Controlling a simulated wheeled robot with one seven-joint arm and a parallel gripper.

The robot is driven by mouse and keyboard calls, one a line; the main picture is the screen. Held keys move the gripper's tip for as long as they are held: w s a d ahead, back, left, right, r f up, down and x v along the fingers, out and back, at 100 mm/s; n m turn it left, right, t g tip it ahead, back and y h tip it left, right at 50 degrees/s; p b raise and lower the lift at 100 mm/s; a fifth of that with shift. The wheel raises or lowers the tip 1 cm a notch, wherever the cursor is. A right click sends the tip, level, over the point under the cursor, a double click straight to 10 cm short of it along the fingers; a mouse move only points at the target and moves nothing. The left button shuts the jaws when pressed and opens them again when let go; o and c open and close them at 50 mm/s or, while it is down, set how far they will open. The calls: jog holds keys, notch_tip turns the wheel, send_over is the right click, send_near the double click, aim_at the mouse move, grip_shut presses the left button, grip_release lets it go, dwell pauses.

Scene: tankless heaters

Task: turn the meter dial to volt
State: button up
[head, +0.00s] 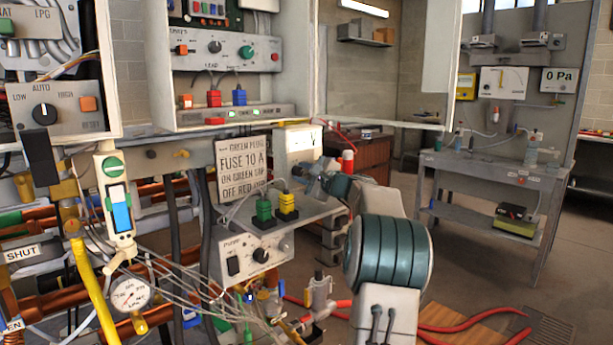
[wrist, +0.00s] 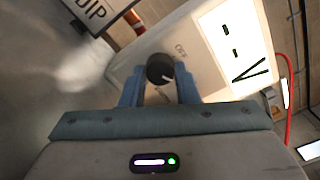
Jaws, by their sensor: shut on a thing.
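The meter (head: 298,142) is a pale box with a white display face, on the bench left of my arm in the head view. In the wrist view the meter (wrist: 200,65) is tilted, with a bright display carrying black marks and a "V". Its black round dial (wrist: 160,69) has a white pointer line towards the lower right. Small lettering that looks like "OFF" is beside the dial. My gripper (wrist: 159,92) has its two blue fingers on either side of the dial and is shut on it. In the head view my gripper (head: 312,175) is at the meter's lower front, and the dial is hidden.
A sign board (head: 243,163) stands just left of the meter. Green and yellow plugs (head: 275,206) with wires sit below, on a power box (head: 255,256). An open cabinet (head: 222,60) is above. Open floor lies to the right, before a grey bench (head: 490,175).

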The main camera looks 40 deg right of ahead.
jog(key=shift+d+f, duration=0.15)
jog(key=shift+f, duration=0.1)
jog(key=o, duration=1)
jog(key=shift+s, duration=0.1)
jog(key=shift+r, duration=0.15)
jog(key=s, duration=0.9)
jog(key=s+d, duration=0.1)
jog(key=s, duration=0.3)
jog(key=shift+s+b, duration=0.35)
jog(key=shift+b, duration=0.05)
